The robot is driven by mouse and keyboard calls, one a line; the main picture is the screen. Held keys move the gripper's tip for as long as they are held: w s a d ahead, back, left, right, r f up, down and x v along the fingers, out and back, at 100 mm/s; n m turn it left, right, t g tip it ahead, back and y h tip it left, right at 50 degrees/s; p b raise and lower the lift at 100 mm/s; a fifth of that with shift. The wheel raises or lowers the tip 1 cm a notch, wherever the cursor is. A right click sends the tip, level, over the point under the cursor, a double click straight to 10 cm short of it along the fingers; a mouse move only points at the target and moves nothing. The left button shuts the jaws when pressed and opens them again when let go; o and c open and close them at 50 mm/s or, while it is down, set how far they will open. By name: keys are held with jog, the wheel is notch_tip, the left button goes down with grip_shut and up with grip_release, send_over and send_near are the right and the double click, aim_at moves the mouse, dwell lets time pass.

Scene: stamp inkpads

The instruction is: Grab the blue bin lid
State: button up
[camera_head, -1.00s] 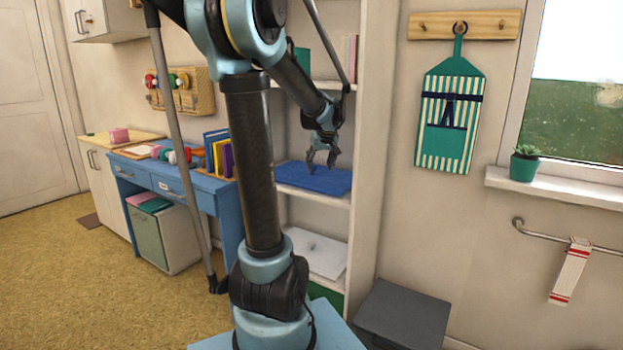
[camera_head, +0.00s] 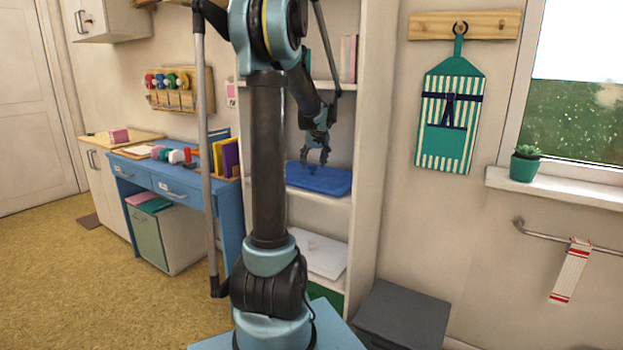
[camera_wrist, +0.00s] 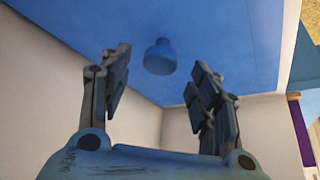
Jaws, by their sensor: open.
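The blue bin lid (camera_head: 325,181) lies flat on a shelf of the white shelving unit in the head view. In the wrist view the blue lid (camera_wrist: 215,35) fills the upper part, with its round blue knob (camera_wrist: 160,57) between and beyond my two fingers. My gripper (camera_head: 316,161) is open and empty, just above the lid near its knob. It also shows in the wrist view (camera_wrist: 160,85), its fingers spread either side of the knob and apart from it. My arm hides part of the shelf's left side.
A pale lid (camera_head: 318,254) lies on the shelf below. The shelf's right upright (camera_head: 368,150) and the board above stand close around my gripper. The blue desk (camera_head: 170,182) with books is to the left. A dark grey bin (camera_head: 402,315) stands at the lower right.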

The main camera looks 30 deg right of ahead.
aim_at(312, 172)
jog(key=shift+x, duration=1.3)
grip_shut()
